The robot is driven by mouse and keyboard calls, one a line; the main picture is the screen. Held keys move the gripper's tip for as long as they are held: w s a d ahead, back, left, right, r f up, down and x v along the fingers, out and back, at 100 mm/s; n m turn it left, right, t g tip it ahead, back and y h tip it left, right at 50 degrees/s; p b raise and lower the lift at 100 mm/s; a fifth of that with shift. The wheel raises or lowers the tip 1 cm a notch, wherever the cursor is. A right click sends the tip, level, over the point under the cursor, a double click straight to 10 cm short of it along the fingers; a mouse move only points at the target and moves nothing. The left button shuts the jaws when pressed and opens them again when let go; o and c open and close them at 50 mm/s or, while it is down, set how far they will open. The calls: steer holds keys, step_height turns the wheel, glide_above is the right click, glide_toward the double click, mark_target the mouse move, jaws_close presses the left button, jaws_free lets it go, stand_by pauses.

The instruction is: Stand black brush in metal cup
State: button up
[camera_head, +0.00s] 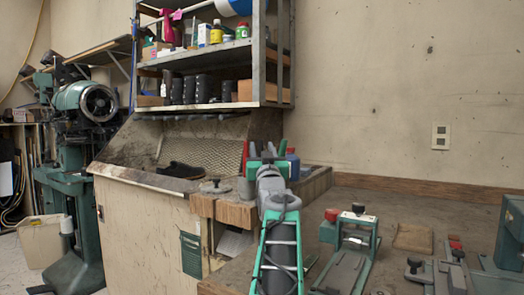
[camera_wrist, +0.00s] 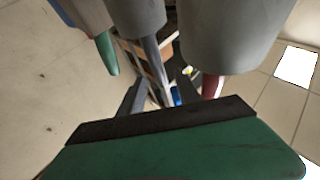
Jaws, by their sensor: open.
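My gripper (camera_head: 268,154) is open at the back edge of the bench, in front of the shelf. In the wrist view its dark fingers (camera_wrist: 160,88) stand apart with nothing clearly between them. Large grey, cup-like cylinders (camera_wrist: 222,35) fill the top of that view, close to the fingers. A green, a grey and a red slim piece show at their ends. In the head view a small grey cylinder (camera_head: 245,188) stands just left of my arm; I cannot tell whether it is the metal cup. I cannot make out the black brush for certain.
A dark shoe-like object (camera_head: 180,170) lies on the left bench top. A blue container (camera_head: 293,164) stands right of my gripper. Green-and-grey clamp fixtures (camera_head: 352,245) stand on the right bench (camera_head: 320,205). A metal shelf (camera_head: 200,52) with bottles and dark cylinders rises behind.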

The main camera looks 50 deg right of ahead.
steer(key=v, duration=0.8)
stand_by(0.6)
